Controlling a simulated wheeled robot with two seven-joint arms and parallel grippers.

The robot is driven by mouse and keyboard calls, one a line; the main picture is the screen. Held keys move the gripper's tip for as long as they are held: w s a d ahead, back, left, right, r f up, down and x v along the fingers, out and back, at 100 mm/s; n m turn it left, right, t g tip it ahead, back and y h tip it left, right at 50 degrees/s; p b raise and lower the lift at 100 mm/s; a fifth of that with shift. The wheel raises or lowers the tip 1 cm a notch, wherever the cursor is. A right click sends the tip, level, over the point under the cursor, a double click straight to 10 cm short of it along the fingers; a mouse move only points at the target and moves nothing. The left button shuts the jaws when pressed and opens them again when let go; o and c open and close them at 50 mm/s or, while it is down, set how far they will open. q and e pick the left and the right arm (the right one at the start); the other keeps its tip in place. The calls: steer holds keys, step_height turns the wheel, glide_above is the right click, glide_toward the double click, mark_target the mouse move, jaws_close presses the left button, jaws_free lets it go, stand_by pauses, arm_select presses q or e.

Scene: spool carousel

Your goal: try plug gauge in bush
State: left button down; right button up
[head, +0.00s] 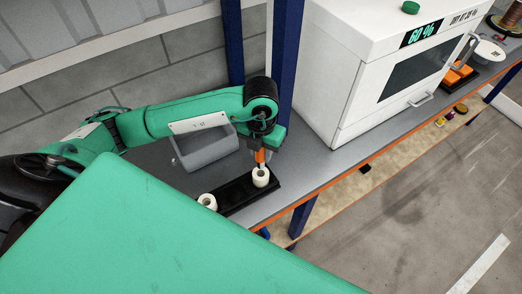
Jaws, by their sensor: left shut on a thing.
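My left gripper (263,146) points down over the grey bench and is shut on an orange-handled plug gauge (260,156). The gauge's lower end is at the top of a cream-white bush (261,178), which stands on a black tray (237,196). I cannot tell whether the gauge's tip is inside the bush or just above it. A second cream-white bush (207,201) stands at the left end of the tray, with a dark hole in its top. My right gripper is not in view.
A grey open bin (203,152) stands behind the tray, under my left arm. A white cabinet (345,75) with a display stands to the right. Blue posts (285,60) rise behind the gripper. The bench (300,160) is clear between tray and cabinet.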

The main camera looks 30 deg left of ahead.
arm_select(q)
steer(key=shift+r+p, duration=0.9)
steer(key=shift+r, duration=1)
